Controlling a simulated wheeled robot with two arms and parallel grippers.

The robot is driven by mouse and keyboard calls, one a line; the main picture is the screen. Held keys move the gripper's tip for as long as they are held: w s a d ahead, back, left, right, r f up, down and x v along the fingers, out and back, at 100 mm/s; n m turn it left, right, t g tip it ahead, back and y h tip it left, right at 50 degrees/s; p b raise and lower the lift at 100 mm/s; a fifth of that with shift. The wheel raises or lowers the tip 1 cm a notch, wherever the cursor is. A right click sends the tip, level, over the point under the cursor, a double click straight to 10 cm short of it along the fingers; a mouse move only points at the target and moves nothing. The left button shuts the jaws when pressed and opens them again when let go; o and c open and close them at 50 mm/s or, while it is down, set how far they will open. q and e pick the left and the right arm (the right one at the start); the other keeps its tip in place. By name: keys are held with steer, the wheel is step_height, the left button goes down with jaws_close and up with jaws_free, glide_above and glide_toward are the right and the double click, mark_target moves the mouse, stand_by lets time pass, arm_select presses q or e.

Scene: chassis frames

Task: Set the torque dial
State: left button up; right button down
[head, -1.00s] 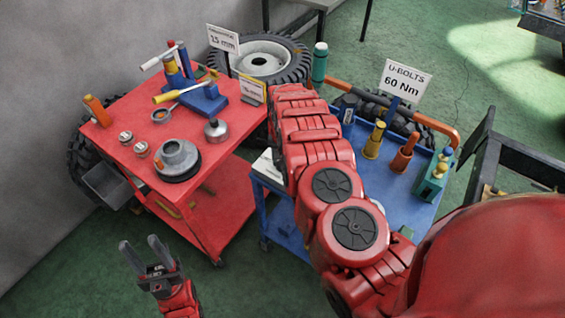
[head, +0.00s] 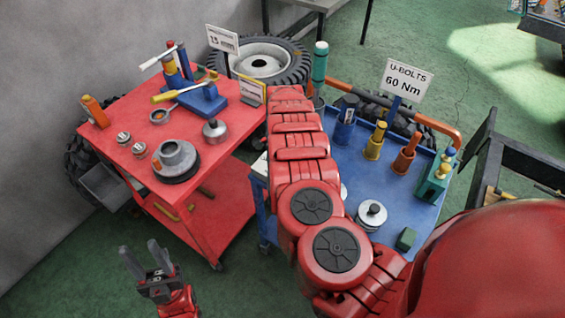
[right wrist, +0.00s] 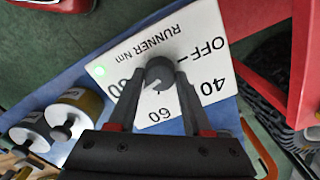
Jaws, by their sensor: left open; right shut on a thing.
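In the right wrist view a dark round torque dial (right wrist: 159,72) sits on a white panel (right wrist: 190,40) marked "RUNNER Nm", OFF, 40, 60 and a partly covered number. My right gripper (right wrist: 157,84) is shut on the dial, one finger on each side. A pale mark shows on the dial's lower side, roughly toward the 60; its exact setting is hard to read. In the head view a sign (head: 403,82) reads "U-BOLTS 60 Nm". My left gripper (head: 139,248) is open and empty, in front of the red cart.
The blue cart (head: 340,165) holds several coloured tools and a round metal part (head: 371,214). The red cart (head: 225,130) at left carries a blue stand, a grey hub and small parts. Tyres (head: 262,60) lie behind. Green floor is free at the front left.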

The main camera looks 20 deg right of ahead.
steer(key=shift+m, duration=1.1)
steer(key=shift+b, duration=0.3)
steer(key=shift+c, duration=1.7)
jaws_free()
steer(key=shift+w+a+r, duration=0.1)
steer(key=shift+r, duration=0.35)
step_height(320, 180, up, 16)
steer(key=b, duration=0.3)
steer(key=shift+r+b, duration=0.25)
steer(key=shift+b, duration=0.1)
